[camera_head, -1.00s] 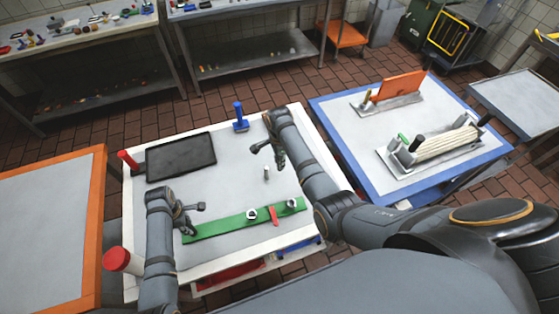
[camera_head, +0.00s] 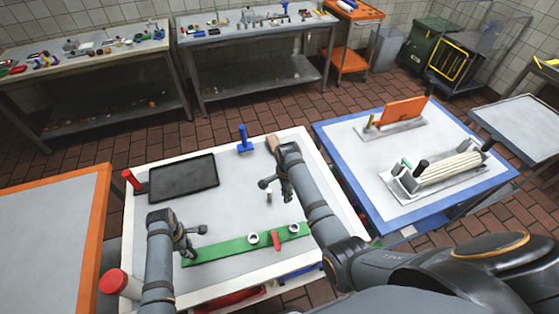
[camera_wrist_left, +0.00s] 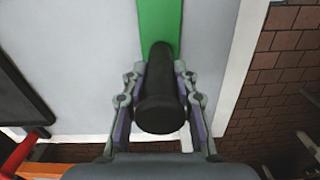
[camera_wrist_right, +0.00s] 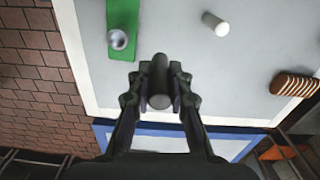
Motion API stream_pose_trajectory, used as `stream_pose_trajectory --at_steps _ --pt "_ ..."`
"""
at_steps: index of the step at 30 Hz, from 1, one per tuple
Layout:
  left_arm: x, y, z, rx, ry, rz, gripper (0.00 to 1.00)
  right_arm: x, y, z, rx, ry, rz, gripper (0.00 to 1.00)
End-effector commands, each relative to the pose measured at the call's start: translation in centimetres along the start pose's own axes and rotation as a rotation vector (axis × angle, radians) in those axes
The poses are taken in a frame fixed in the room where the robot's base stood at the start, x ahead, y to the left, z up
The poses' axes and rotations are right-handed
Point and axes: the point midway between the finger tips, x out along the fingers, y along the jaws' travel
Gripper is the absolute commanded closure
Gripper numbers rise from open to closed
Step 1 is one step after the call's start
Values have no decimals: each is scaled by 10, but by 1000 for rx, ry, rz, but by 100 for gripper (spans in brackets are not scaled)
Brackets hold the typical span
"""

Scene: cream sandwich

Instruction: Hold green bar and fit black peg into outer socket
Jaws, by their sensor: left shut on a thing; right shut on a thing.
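The green bar (camera_head: 225,247) lies on the white-topped table, with a middle socket (camera_head: 253,238), a red upright piece (camera_head: 276,240) and an outer socket (camera_head: 294,229) near its right end. My left gripper (camera_head: 195,241) is at the bar's left end, shut on a black handle (camera_wrist_left: 160,100) there. My right gripper (camera_head: 277,188) is beyond the bar, shut on the black peg (camera_wrist_right: 160,83). In the right wrist view the outer socket (camera_wrist_right: 118,40) is up and left of the peg, apart from it. The peg's far end is hidden from the head view.
A black tray (camera_head: 183,178), a blue handle (camera_head: 244,139), a red handle (camera_head: 131,180) and a brown ribbed piece (camera_wrist_right: 295,85) are on the same table. A blue-edged table (camera_head: 380,190) stands right.

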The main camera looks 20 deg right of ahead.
Motion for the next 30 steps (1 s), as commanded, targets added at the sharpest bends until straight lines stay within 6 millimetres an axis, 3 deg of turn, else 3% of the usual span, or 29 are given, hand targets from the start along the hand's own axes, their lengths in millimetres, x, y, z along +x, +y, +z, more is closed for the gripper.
stream_pose_trajectory --at_steps 3,9,14,21,27,30 --pt "1 0 0 -1 0 0 100 6 40 2 -52 -1 2 100" --pt "0 0 0 -1 0 0 100 3 75 2 -106 0 0 100" --pt "0 0 0 0 0 1 100 8 78 2 -112 0 2 100" --pt "0 0 0 -1 0 1 100 54 78 1 -110 1 3 100" --pt "0 0 0 -1 0 2 100 64 77 2 -110 1 1 100" --pt "0 0 0 -1 0 2 100 80 78 2 -110 0 4 100"
